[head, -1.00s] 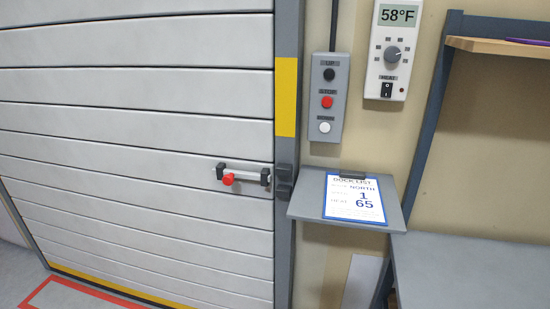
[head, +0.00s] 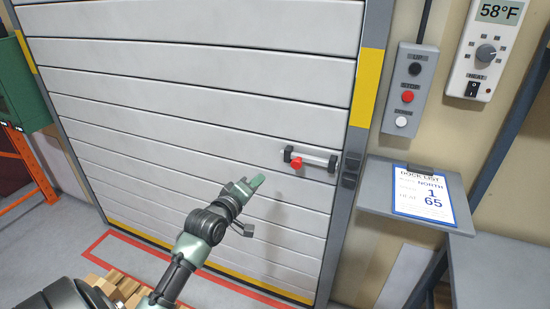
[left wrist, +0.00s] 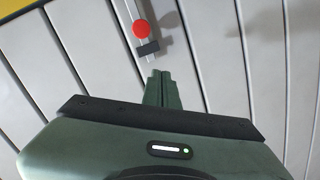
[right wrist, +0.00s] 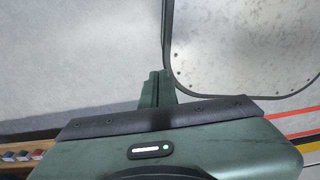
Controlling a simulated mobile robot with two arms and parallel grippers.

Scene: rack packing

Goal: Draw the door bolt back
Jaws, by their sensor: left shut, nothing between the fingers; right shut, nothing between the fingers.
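The door bolt (head: 316,161) is a grey bar in black brackets on the white slatted door (head: 190,80), near the door's right edge. Its red knob (head: 296,163) is at the left end of the bar, and the bar's right end points at a dark keeper (head: 350,170) on the frame. My left gripper (head: 257,182) is shut and empty, below and left of the knob, apart from it. In the left wrist view the red knob (left wrist: 141,29) is beyond the shut fingertips (left wrist: 161,75). My right gripper (right wrist: 160,76) is shut and empty, seen only in its wrist view.
A grey shelf with a dock list (head: 424,194) juts out right of the door frame. A button box (head: 408,90) and a thermostat (head: 484,50) are on the wall above. A wooden pallet (head: 118,289) is at the lower left. The space before the door is otherwise clear.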

